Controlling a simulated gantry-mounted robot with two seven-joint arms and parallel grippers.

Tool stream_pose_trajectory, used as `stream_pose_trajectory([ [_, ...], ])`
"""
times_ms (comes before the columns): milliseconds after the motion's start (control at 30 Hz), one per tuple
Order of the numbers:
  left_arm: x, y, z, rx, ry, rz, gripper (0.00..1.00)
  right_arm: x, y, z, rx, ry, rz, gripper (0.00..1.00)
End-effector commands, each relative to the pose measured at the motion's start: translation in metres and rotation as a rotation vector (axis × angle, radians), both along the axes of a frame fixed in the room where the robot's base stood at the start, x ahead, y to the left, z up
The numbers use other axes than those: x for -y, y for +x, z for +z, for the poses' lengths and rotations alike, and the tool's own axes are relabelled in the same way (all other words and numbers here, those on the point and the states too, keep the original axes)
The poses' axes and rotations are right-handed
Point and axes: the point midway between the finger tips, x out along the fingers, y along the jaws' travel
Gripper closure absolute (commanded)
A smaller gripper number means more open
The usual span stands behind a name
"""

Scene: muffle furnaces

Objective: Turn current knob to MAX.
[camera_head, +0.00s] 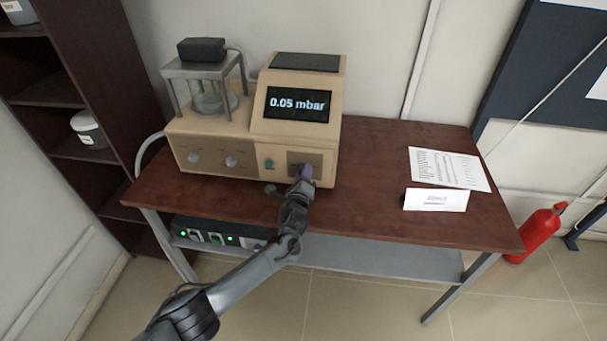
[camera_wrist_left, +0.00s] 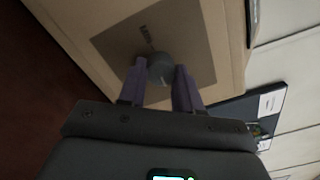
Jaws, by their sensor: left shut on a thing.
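The beige machine (camera_head: 262,158) stands on the table, with a screen (camera_head: 297,104) reading "0.05 mbar". My left gripper (camera_head: 303,172) is at the right part of its front panel. In the left wrist view, the round grey knob (camera_wrist_left: 160,69) sits on a darker rectangular plate (camera_wrist_left: 182,28) with small lettering too blurred to read. The two purple fingers of my left gripper (camera_wrist_left: 160,76) are on either side of the knob and shut on it. In the head view the gripper hides this knob. My right gripper is not in view.
A glass chamber (camera_head: 212,98) stands on the machine's left part. A white card (camera_head: 436,200) and a printed sheet (camera_head: 449,168) lie to the right. The table's right front is clear.

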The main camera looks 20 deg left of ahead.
Motion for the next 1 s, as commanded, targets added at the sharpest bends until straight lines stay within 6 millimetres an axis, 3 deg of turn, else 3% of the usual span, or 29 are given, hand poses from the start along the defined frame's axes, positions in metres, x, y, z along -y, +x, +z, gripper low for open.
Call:
stream_pose_trajectory([
  [300, 0.0, 0.0, 0.0, 0.0, 0.002, 0.0, 0.97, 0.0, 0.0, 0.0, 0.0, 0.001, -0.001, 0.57],
  [333, 0.0, 0.0, 0.0, 0.0, 0.002, 0.0, 0.62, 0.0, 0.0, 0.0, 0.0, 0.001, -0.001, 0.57],
  [467, 0.0, 0.0, 0.0, 0.0, 0.001, 0.0, 0.42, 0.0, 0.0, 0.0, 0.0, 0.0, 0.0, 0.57],
  [833, 0.0, -0.002, 0.0, 0.0, 0.001, 0.0, 0.41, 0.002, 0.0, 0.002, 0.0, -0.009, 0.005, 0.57],
  [1000, 0.003, -0.013, 0.002, -0.001, 0.001, -0.002, 0.41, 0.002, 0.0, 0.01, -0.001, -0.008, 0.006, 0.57],
])
